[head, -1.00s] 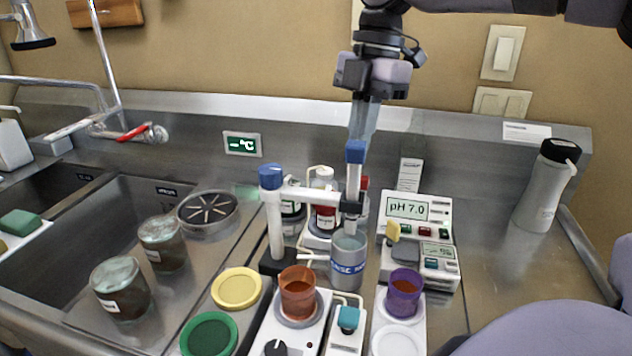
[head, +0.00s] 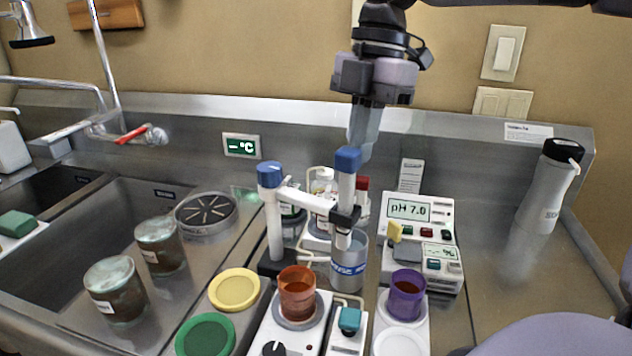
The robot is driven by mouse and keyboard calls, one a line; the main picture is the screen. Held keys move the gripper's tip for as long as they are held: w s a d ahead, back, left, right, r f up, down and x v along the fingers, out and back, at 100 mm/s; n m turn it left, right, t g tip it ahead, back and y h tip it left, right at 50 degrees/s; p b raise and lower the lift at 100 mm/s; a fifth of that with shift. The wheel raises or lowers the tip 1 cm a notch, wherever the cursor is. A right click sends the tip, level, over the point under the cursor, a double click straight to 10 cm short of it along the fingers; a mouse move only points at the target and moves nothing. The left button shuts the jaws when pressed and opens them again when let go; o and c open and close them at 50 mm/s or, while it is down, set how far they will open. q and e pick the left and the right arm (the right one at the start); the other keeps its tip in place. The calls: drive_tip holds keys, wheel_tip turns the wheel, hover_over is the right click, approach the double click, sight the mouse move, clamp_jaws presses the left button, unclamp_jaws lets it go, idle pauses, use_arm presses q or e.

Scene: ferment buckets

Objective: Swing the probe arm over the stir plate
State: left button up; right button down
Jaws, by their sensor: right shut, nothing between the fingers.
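The probe arm (head: 302,202) is a white bar on a white post with a blue cap, left of centre. Its black clamp (head: 345,216) holds an upright blue-capped probe (head: 346,182), whose lower end shows at the rim of the rinse beaker (head: 349,266). I cannot tell whether the tip is inside it. The stir plate (head: 272,326), white with a black knob, stands in front with an orange beaker (head: 297,294) on it. My right gripper (head: 360,150) is shut and empty, its fingertips just behind the probe's blue cap; contact is unclear. My left gripper is out of view.
The pH meter (head: 408,209) stands right of the rinse beaker, with a purple beaker (head: 405,296) in front. Several bottles crowd behind the probe arm. Yellow (head: 234,289) and green (head: 206,336) lids lie left of the stir plate. The counter at right is mostly clear.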

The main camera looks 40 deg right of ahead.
drive_tip(key=shift+s+a, duration=0.5)
drive_tip(key=shift+a, duration=0.25)
drive_tip(key=shift+s+a+b, duration=0.3)
drive_tip(key=shift+a, duration=0.45)
drive_tip(key=shift+s+a+b, duration=0.25)
drive_tip(key=shift+s+a, duration=0.05)
drive_tip(key=shift+a, duration=0.5)
drive_tip(key=shift+s+a+r, duration=0.1)
drive_tip(key=shift+s+a, duration=0.1)
drive_tip(key=shift+a, duration=0.45)
